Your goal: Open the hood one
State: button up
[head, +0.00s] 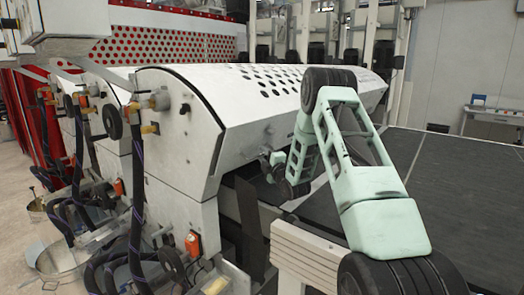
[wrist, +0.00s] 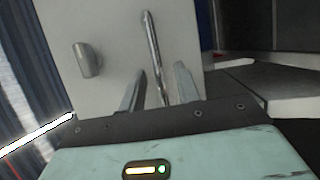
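The hood (head: 225,105) is a white curved cover with rows of dark holes on top, on the roller machine in the head view. It looks closed. In the wrist view its pale panel (wrist: 110,25) fills the upper middle, with a shiny metal bar handle (wrist: 151,45) running down it. My gripper (wrist: 160,72) is open, with its two fingers on either side of the handle's lower part. A gap shows between the handle and the right finger; contact on the left cannot be told. In the head view my gripper (head: 268,163) is small and partly hidden near the hood's lower edge.
A short metal knob (wrist: 89,60) sticks out of the panel left of the handle. A wide dark conveyor surface (head: 460,185) lies to the right. Hoses and cables (head: 137,200) hang at the machine's left end, above metal pans (head: 62,257) on the floor.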

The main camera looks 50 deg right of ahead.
jog(key=shift+x, duration=0.85)
grip_shut()
jog(key=shift+r, duration=0.1)
